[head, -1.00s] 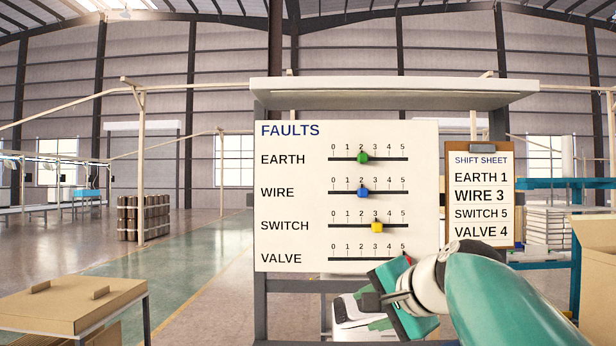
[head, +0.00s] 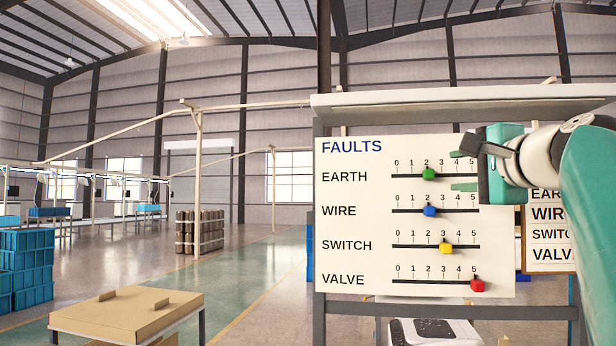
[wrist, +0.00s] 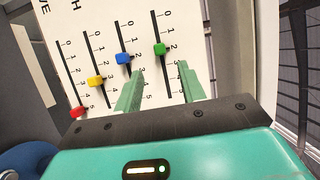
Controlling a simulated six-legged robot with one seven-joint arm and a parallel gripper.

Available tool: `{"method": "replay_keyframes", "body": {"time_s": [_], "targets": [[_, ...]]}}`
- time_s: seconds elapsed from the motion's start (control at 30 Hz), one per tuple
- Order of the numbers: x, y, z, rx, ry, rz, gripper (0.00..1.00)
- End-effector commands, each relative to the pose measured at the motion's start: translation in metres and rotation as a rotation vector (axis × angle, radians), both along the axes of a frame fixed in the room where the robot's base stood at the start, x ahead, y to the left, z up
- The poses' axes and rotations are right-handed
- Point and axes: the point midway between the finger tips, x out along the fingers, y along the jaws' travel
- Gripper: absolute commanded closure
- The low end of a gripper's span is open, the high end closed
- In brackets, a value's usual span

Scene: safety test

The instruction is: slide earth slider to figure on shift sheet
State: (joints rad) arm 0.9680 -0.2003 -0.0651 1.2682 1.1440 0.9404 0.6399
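The green earth slider (head: 429,174) sits at 2 on the top track of the white FAULTS board (head: 340,262). The shift sheet (head: 548,258) is on a clipboard at right, partly hidden by my arm; an earlier head view reads EARTH 1. My gripper (head: 460,173) is open and empty, near the earth track's right end, over marks 4 and 5. In the wrist view, my gripper (wrist: 160,72) has its fingers apart on either side of the earth track's line. The green slider (wrist: 159,48) lies just beyond the fingertips; contact is not visible.
The blue wire slider (head: 429,211) is at 2, close to one finger in the wrist view. The yellow switch slider (head: 445,247) is at 3 and the red valve slider (head: 477,286) at 5. A shelf ledge (head: 450,103) juts out above the board.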

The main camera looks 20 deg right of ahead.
Motion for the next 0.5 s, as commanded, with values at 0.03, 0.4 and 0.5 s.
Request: {"method": "replay_keyframes", "body": {"time_s": [0.03, 0.4, 0.5], "targets": [[0.01, -0.003, 0.0, -0.001, 0.001, -0.001, 0.6], [0.073, -0.016, 0.0, -0.001, 0.001, 0.0, 0.6], [0.08, -0.017, 0.0, -0.002, 0.001, -0.001, 0.6]]}}
